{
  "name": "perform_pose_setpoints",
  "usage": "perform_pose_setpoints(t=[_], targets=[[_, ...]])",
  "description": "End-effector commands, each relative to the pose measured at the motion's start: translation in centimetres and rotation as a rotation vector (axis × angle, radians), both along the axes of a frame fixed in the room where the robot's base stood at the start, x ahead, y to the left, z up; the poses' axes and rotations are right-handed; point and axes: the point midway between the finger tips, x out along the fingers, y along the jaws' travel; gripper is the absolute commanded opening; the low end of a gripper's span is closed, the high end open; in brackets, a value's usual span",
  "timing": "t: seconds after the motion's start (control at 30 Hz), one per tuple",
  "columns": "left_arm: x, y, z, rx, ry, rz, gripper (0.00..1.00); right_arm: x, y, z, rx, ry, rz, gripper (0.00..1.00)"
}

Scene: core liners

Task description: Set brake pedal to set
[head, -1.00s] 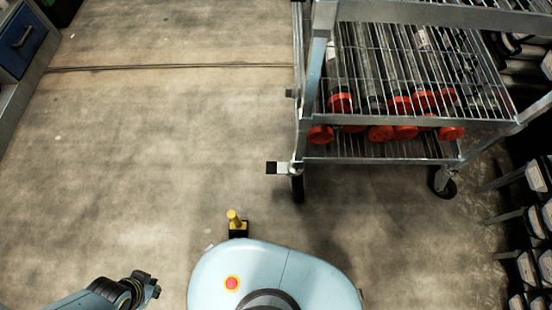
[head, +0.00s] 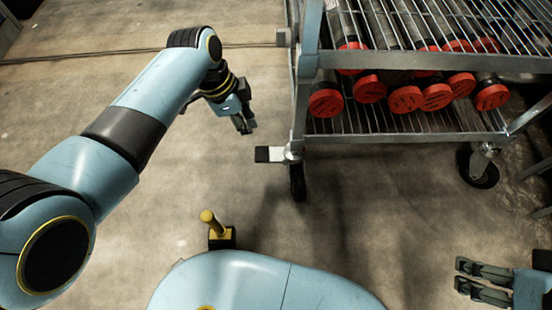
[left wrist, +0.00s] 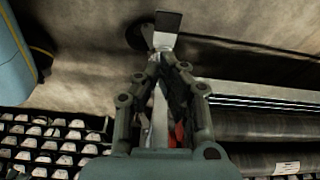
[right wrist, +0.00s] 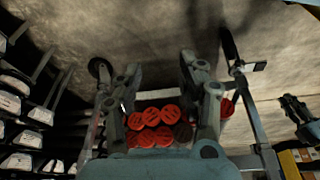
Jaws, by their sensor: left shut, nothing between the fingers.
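The brake pedal (head: 268,154), a small plate with a black end and a white part, sticks out to the left from the caster at the cart's near left corner. It also shows in the left wrist view (left wrist: 167,22) and the right wrist view (right wrist: 258,66). I cannot tell whether it is up or pressed down. My left gripper (head: 247,127) is shut and empty, slightly above and left of the pedal in the head view, apart from it. My right gripper (head: 462,277) is open and empty at the lower right, away from the pedal; its fingers stand apart in its wrist view (right wrist: 157,72).
The metal wire-shelf cart (head: 400,139) holds several dark tubes with red end caps (head: 437,97). Its left post (head: 303,90) rises close to the pedal. Another caster (head: 482,168) stands at the right. The concrete floor left of the cart is clear.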

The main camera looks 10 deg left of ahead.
Motion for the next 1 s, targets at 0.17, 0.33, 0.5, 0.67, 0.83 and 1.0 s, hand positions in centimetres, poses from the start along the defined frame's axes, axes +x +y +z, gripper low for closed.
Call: perform_pose_setpoints(t=[0.17,0.33,0.5,0.67,0.83,1.0], targets=[[1.3,-0.7,0.6,-0.014,-0.016,-0.085,0.0,0.0,0.4,1.5,0.005,-0.008,0.007,0.4],[1.4,-0.7,1.0,-0.015,-0.02,-0.092,0.0,0.1,0.4,1.9,0.005,-0.012,0.007,0.4],[1.4,-0.7,0.9,-0.015,-0.019,-0.09,0.0,0.1,0.4,1.8,0.005,-0.015,0.007,0.4],[1.4,-0.9,0.1,-0.015,-0.017,-0.088,0.0,0.5,0.4,0.8,0.006,-0.05,0.005,0.4],[1.4,-1.3,-1.5,-0.016,-0.014,-0.088,0.0,1.3,0.3,-1.5,0.007,-0.143,0.004,0.4],[1.5,-1.7,-3.1,-0.015,-0.013,-0.088,0.0,2.1,0.3,-3.6,0.009,-0.263,0.004,0.4]])
